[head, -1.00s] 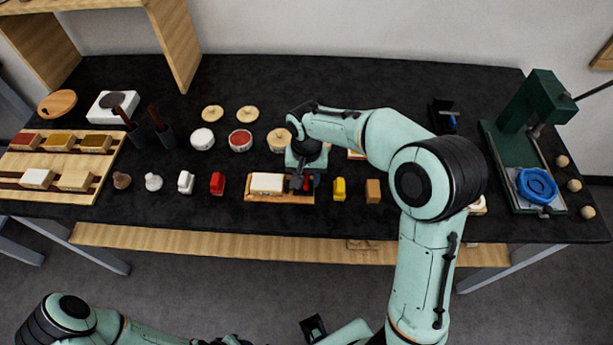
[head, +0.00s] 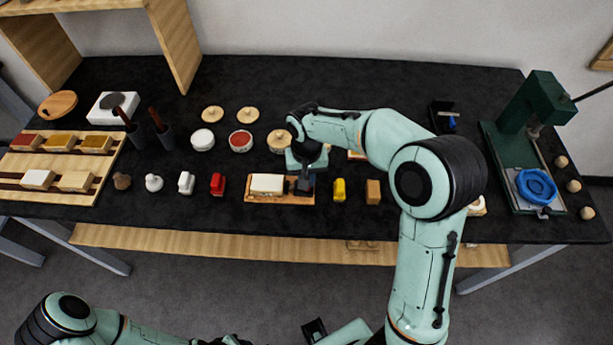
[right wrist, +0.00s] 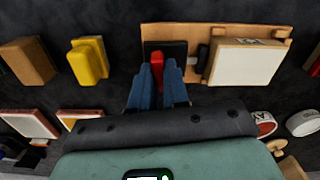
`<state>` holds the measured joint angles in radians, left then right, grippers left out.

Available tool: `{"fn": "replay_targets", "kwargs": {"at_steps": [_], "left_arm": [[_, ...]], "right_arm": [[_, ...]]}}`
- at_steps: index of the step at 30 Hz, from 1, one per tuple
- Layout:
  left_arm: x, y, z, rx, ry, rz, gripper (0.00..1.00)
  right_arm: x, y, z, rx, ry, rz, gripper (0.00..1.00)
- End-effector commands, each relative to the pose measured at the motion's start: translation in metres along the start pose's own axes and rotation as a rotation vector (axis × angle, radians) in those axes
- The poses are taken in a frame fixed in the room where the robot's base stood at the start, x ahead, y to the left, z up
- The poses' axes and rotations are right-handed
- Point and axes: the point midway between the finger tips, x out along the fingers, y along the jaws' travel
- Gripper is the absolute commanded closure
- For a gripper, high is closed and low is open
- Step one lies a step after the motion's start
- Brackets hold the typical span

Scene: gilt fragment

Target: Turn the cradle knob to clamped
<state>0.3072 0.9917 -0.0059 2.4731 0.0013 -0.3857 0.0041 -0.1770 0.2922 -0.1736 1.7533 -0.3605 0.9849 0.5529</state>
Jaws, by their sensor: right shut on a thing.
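The cradle is a flat wooden board (head: 280,202) near the front middle of the table, with a white block (head: 267,184) lying on its left part. It also shows in the right wrist view (right wrist: 190,30). The red knob (right wrist: 156,58) stands over a black plate (right wrist: 179,48) on the cradle. My right gripper (head: 301,187) points down over the right end of the cradle. In the right wrist view its blue fingers (right wrist: 157,78) are shut on the red knob. The head view hides the knob behind the gripper. My left arm shows low in the head view; its fingers do not.
A yellow piece (head: 339,190) and a brown block (head: 373,192) stand just right of the cradle. A red piece (head: 217,184) stands to its left. Round tins, including a red-topped one (head: 240,140), sit behind. A green press (head: 525,130) stands at the right.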

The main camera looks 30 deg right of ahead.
Motion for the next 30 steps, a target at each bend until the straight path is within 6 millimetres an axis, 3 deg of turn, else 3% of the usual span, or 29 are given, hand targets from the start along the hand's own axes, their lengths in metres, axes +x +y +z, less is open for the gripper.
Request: {"fn": "replay_targets", "kwargs": {"at_steps": [30], "left_arm": [[-0.018,0.009,-0.008,0.004,0.012,0.004,0.57]], "right_arm": [[-0.002,0.0,-0.001,-0.954,0.002,0.001,1.0]]}}
